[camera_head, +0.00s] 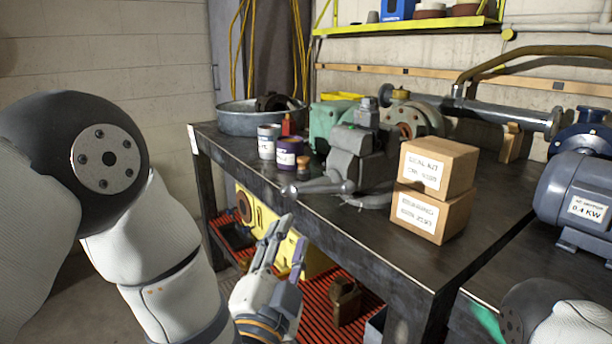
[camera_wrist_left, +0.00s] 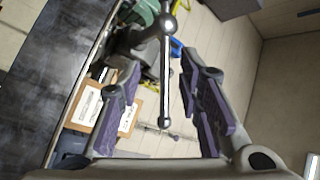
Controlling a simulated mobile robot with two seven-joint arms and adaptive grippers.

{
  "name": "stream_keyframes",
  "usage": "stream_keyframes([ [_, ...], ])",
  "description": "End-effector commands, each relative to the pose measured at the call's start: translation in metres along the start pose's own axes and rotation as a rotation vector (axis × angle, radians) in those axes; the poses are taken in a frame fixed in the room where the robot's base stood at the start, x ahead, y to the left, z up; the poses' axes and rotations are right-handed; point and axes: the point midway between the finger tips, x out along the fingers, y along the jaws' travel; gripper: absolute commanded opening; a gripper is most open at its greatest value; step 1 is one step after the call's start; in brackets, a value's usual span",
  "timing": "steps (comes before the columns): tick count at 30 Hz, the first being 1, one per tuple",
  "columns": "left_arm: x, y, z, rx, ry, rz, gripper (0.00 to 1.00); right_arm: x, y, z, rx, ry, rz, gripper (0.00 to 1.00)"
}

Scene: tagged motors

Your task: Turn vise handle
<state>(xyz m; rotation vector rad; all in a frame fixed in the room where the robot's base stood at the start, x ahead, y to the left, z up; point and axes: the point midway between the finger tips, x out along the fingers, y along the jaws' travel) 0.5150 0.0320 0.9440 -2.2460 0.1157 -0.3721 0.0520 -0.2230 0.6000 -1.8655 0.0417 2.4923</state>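A grey bench vise (camera_head: 362,152) stands at the front edge of the dark workbench. Its handle (camera_head: 320,187) is a bar with a ball end, sticking out to the left at the vise's front. In the left wrist view the handle (camera_wrist_left: 166,75) shows as a metal bar with ball ends, seen in the gap between my two purple-padded fingers, with no contact visible. My left gripper (camera_head: 291,228) is open and empty, just below and in front of the handle, fingers pointing up toward it. My right gripper is not in view.
Two stacked cardboard boxes (camera_head: 432,190) stand right of the vise. Cans (camera_head: 287,152) and a round metal pan (camera_head: 248,120) are behind the handle. A blue-grey motor (camera_head: 575,195) sits at the right. The workbench edge (camera_head: 400,270) and a red lower shelf (camera_head: 320,305) are near my left gripper.

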Motion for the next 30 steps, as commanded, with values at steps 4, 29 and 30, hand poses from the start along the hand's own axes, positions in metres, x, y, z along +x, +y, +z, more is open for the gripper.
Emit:
stream_keyframes([
  [4,0.009,-0.002,-0.004,0.008,0.01,-0.014,0.32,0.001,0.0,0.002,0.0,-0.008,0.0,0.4],
  [29,0.122,-0.004,-0.004,0.007,0.008,-0.01,0.32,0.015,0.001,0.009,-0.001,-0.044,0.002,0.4],
  [30,0.122,-0.004,-0.004,0.007,0.008,-0.01,0.26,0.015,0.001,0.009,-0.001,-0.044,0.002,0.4],
])
